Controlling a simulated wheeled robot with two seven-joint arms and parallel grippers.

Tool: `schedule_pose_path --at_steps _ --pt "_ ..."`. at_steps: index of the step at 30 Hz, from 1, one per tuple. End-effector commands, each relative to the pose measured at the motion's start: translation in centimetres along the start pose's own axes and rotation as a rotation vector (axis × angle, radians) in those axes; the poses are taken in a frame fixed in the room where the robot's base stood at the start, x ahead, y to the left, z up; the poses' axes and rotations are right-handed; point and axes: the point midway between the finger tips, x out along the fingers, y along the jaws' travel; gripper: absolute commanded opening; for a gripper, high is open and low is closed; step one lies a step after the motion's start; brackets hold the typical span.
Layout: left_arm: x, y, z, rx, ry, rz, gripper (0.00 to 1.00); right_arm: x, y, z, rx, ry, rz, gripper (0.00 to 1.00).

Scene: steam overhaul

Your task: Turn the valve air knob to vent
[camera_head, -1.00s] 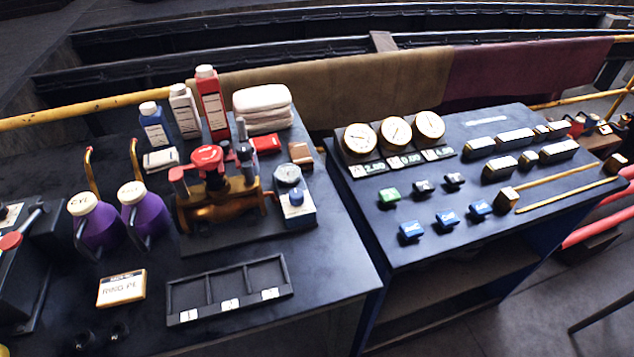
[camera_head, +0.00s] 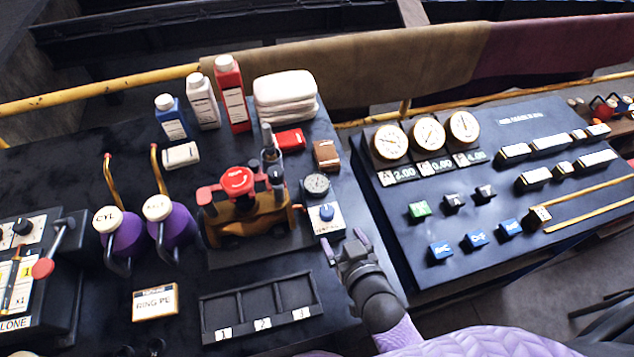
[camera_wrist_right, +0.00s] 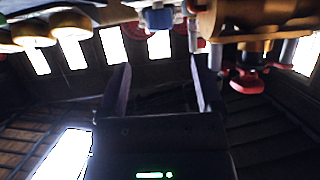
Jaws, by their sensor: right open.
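The valve air knob (camera_head: 326,212) is a small blue knob on a white-topped box with a label too small to read, at the right end of the brass valve assembly (camera_head: 246,218). What looks like its blue and white box (camera_wrist_right: 158,18) shows at the top of the right wrist view, which appears upside down. My right gripper (camera_head: 353,238) is open and empty, just below and right of the knob and apart from it. Its two fingers (camera_wrist_right: 163,82) also show spread in the right wrist view. My left gripper is not in view.
A round gauge (camera_head: 316,185) stands just behind the knob. A three-slot black tray (camera_head: 208,308) lies in front. Purple jugs (camera_head: 122,236) stand left, and bottles (camera_head: 232,92) and towels (camera_head: 286,88) behind. A blue control desk (camera_head: 405,240) with buttons is at the right, across a gap.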

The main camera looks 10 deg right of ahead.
Motion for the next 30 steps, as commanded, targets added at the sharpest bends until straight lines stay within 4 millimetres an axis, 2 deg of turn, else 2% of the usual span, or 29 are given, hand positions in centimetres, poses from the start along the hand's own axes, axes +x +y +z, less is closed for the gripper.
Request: schedule_pose_path --at_steps 4,9,15,19,26,27,30 --pt "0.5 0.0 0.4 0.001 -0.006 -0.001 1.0 1.3 0.0 0.1 -0.001 0.003 0.0 0.85" --pt "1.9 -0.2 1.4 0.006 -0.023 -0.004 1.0 5.7 0.0 0.2 0.0 0.003 0.0 0.85" --pt "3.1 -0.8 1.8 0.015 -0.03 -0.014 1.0 9.1 0.0 0.2 0.0 0.001 0.0 0.85" --pt "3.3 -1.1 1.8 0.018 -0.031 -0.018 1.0 9.8 0.0 0.1 0.0 0.0 0.0 0.85" --pt "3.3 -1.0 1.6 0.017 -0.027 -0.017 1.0 9.9 0.0 0.0 0.0 0.0 0.0 0.85" --pt "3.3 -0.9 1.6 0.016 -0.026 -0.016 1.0 9.9 0.0 0.0 0.0 0.0 0.0 0.83" --pt "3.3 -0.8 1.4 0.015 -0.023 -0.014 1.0 9.9 0.0 0.0 0.0 0.0 0.0 0.61"
